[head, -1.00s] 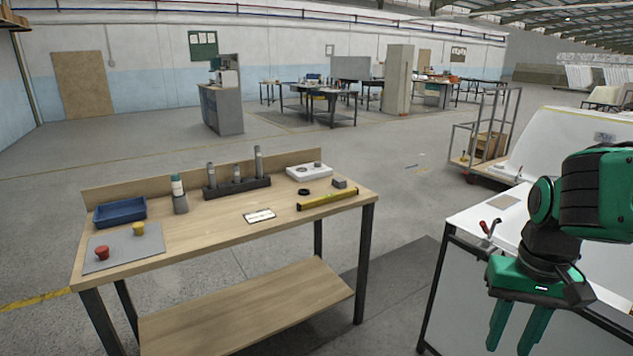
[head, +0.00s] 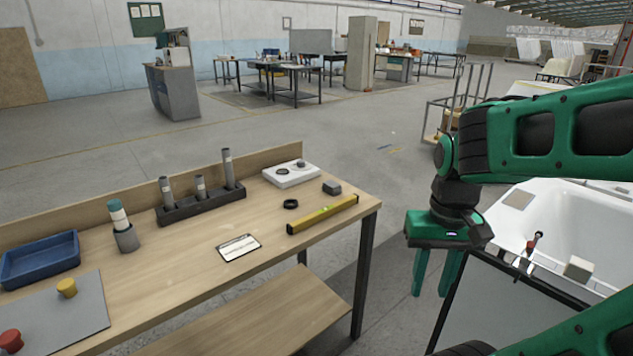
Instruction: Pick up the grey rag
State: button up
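A small dark grey lump (head: 332,187), which may be the grey rag, lies at the far right of the wooden workbench (head: 190,262). It is too small to tell whether it is cloth. My gripper (head: 433,284) points down with its two green fingers apart and nothing between them. It hangs in front of the gap between the bench and the bathtub, to the right of the grey lump and clear of it.
A yellow level (head: 323,214), black ring (head: 290,204), white device (head: 291,175) and card (head: 239,248) lie near the lump. A tube rack (head: 201,206) stands farther left.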

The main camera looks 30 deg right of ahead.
aim_at(330, 187)
jog(key=z, duration=0.1)
jog(key=i, duration=1.2)
jog(key=z, duration=0.15)
